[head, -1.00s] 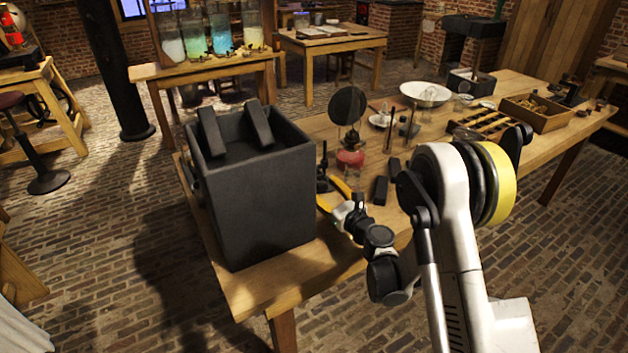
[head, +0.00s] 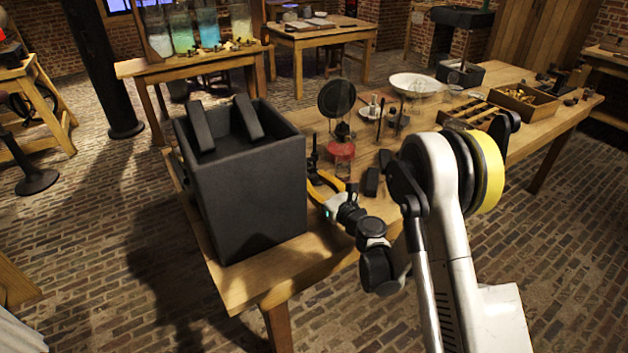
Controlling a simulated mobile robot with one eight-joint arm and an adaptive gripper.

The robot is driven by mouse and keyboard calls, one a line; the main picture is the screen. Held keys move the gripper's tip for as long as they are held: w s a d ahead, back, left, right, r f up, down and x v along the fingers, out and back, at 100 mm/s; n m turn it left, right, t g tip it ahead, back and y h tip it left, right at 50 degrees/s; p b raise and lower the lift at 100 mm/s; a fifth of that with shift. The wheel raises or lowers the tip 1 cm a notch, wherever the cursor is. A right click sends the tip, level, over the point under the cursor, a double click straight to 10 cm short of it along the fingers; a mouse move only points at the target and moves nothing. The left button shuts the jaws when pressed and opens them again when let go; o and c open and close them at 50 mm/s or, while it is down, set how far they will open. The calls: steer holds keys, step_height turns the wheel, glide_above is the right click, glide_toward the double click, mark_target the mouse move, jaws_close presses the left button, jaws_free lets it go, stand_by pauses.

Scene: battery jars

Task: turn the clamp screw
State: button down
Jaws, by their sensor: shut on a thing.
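A small dark upright clamp (head: 314,158) stands on the wooden table just right of the large black box. My gripper (head: 313,182) has yellow fingers and reaches in from the right, low over the table. Its fingers are closed around the lower part of the dark clamp piece, where the clamp screw seems to be. The screw itself is too small and too much covered by the fingers to make out.
The open black box (head: 255,205) stands close on the left, with two dark bars across its top. A round dark disc (head: 336,98), a red-based glass piece (head: 341,152) and small black blocks (head: 371,182) stand behind my gripper. A white bowl (head: 415,83) is farther back.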

steer(key=m, duration=0.6)
steer(key=shift+w+m, duration=0.1)
steer(key=shift+m, duration=0.3)
steer(key=m, duration=0.3)
steer(key=shift+m, duration=0.3)
steer(key=m, duration=0.3)
steer(key=shift+m, duration=0.3)
steer(key=m, duration=0.6)
steer(key=shift+d+f, duration=0.1)
steer(key=shift+f, duration=0.05)
steer(key=m, duration=0.6)
steer(key=shift+m, duration=0.4)
steer(key=c, duration=1.1)
jaws_free()
steer(key=shift+f, duration=0.1)
steer(key=shift+o, duration=0.2)
